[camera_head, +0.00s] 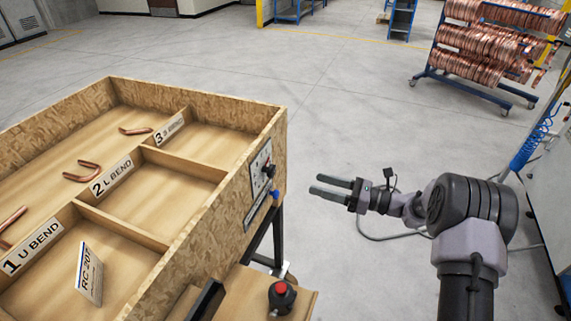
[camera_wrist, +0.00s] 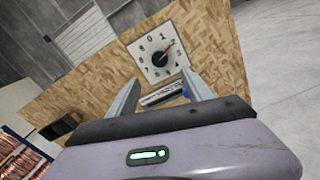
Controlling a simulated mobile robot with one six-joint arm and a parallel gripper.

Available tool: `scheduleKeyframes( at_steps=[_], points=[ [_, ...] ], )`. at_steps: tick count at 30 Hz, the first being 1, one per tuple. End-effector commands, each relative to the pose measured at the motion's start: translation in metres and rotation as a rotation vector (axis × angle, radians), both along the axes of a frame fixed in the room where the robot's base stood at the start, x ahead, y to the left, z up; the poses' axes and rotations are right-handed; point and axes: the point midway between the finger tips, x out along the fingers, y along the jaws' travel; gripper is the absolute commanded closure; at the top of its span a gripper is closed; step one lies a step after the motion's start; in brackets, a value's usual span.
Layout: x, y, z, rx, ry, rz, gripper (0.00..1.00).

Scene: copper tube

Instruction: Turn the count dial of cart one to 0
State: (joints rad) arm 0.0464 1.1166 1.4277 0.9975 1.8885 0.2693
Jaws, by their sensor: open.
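The count dial is a white square plate (camera_wrist: 145,68) with black digits around a dark knob (camera_wrist: 160,59). It sits on the chipboard end wall of the cart; in the head view the plate (camera_head: 260,163) is seen edge-on, with its knob (camera_head: 269,170) sticking out. A red pointer mark on the knob points up and right, seemingly near the 2, though the digits are small. My gripper (camera_head: 319,185) is open and empty, to the right of the dial and apart from it. In the wrist view its fingers (camera_wrist: 160,84) are spread below the dial.
The cart's wooden tray (camera_head: 200,105) has labelled compartments with copper bends (camera_head: 82,171) and a sign card (camera_head: 89,273). A red button (camera_head: 281,289) stands on a ledge below. A coil rack (camera_head: 490,45) is at the back right. The floor between is clear.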

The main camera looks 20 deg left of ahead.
Motion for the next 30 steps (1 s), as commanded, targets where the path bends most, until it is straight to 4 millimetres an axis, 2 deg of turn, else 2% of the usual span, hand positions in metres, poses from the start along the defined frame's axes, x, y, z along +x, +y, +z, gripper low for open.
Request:
scheduleKeyframes(
  at_steps=[3, 9, 15, 21, 28, 30],
  points=[
    [0.001, 0.038, -0.001, -0.002, -0.002, 0.007, 0.41],
    [0.005, 0.096, -0.002, -0.004, -0.002, 0.006, 0.41],
    [0.009, 0.134, -0.001, -0.004, -0.002, 0.004, 0.41],
    [0.010, 0.147, -0.001, -0.005, -0.002, 0.002, 0.41],
    [0.010, 0.147, -0.001, -0.005, -0.002, 0.002, 0.41],
    [0.010, 0.147, -0.001, -0.005, -0.002, 0.002, 0.54]
  ],
)
